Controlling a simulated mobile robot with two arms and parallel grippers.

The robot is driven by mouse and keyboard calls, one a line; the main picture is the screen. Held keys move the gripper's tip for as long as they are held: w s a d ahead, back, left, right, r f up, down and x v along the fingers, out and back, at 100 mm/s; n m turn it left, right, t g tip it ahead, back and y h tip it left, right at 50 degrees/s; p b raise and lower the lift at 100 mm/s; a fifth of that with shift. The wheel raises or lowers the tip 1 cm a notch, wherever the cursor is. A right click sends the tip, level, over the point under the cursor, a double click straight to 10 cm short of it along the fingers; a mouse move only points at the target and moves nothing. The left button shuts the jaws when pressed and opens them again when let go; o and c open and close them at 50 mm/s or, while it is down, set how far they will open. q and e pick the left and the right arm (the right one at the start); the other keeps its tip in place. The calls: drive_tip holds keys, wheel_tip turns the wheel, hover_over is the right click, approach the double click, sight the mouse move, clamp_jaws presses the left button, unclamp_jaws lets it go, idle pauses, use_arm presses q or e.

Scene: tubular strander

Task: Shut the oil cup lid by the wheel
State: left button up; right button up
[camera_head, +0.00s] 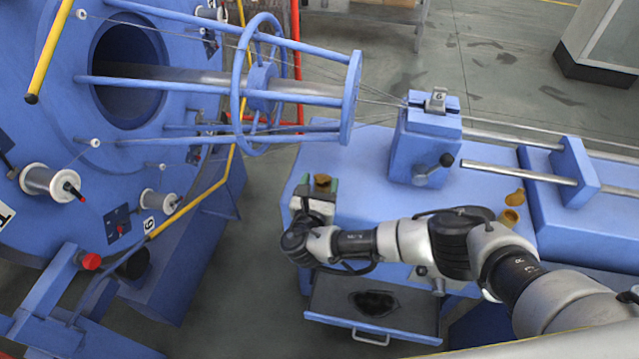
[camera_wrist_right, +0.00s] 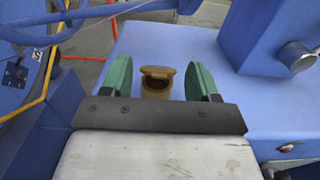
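The oil cup by the wheel (camera_wrist_right: 156,89) is a small brass-brown cup on the blue table. In the right wrist view its lid (camera_wrist_right: 158,72) is raised above the rim, with a dark gap beneath. In the head view the cup (camera_head: 322,180) shows at the table's left end, partly hidden by my gripper. The blue spoked wheel (camera_head: 236,92) is up and to its left. My right gripper (camera_wrist_right: 161,80) is open, its green fingers on either side of the cup in that view. I see no contact, and its depth is unclear. My left gripper is not in view.
A second brass oil cup (camera_head: 510,217) with its lid up stands on the table's right part, beyond my right arm. A blue block (camera_head: 424,145) with a black-knobbed lever stands at the back. A dark open drawer (camera_head: 375,305) sits below the table's front.

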drive_tip(key=c, duration=0.6)
drive_tip(key=shift+s+f+b, duration=0.1)
drive_tip(key=shift+f+b, duration=0.3)
drive_tip(key=shift+b, duration=0.05)
drive_tip(key=shift+c, duration=0.2)
drive_tip(key=t+b, duration=0.1)
drive_tip(key=f+t+b, duration=0.1)
drive_tip(key=b, duration=0.1)
drive_tip(key=t+h+b, duration=0.1)
drive_tip(key=shift+s+a+f, duration=0.1)
drive_tip(key=shift+s+f, duration=0.1)
drive_tip(key=shift+f, duration=0.2)
drive_tip(key=shift+t+b, duration=0.5)
drive_tip(key=shift+b, duration=0.05)
drive_tip(key=shift+r, duration=0.1)
drive_tip(key=o, duration=0.9)
